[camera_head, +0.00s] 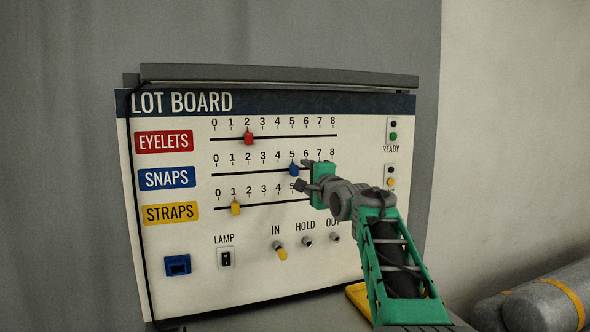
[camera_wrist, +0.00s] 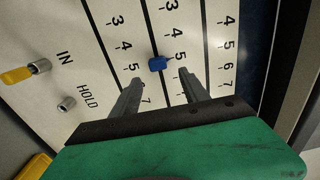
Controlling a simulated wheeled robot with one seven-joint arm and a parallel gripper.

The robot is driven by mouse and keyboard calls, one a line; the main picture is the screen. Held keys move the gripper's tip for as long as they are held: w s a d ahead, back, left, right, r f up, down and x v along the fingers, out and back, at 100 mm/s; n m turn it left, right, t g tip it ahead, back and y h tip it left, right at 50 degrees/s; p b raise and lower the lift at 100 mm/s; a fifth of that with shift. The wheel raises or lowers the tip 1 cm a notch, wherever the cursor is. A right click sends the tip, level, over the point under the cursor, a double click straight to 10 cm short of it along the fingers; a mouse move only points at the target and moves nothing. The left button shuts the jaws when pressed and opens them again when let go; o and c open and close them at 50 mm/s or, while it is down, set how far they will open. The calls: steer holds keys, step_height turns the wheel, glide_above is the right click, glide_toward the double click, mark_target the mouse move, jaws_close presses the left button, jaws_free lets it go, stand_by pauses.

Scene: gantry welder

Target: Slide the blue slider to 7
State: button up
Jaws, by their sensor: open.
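The blue slider (camera_head: 294,170) sits on the middle track of the lot board, in the SNAPS row, at about 5. It also shows in the wrist view (camera_wrist: 157,63), beside the 5 mark. My gripper (camera_head: 303,175) is in front of the board at the slider's right. In the wrist view my gripper (camera_wrist: 161,76) is open, with its fingers apart and nothing between them. The slider lies just beyond the fingertips, roughly in line with the gap. My gripper and arm hide part of the middle and lower tracks in the head view.
A red slider (camera_head: 249,139) is at about 2 on the top track. A yellow slider (camera_head: 235,209) is at about 1 on the bottom track. Below are a lamp switch (camera_head: 226,259) and a yellow-tipped IN peg (camera_head: 281,252). Grey cylinders (camera_head: 545,300) lie at right.

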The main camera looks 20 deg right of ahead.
mark_target(296, 172)
steer(key=w, duration=0.1)
steer(key=w+p, duration=0.1)
steer(key=w, duration=0.1)
steer(key=w+p, duration=0.1)
steer(key=w, duration=0.1)
steer(key=shift+w+a, duration=0.25)
steer(key=shift+a, duration=0.15)
steer(key=shift+w+f, duration=0.1)
steer(key=shift+w, duration=0.4)
steer(key=shift+c, duration=0.3)
jaws_close()
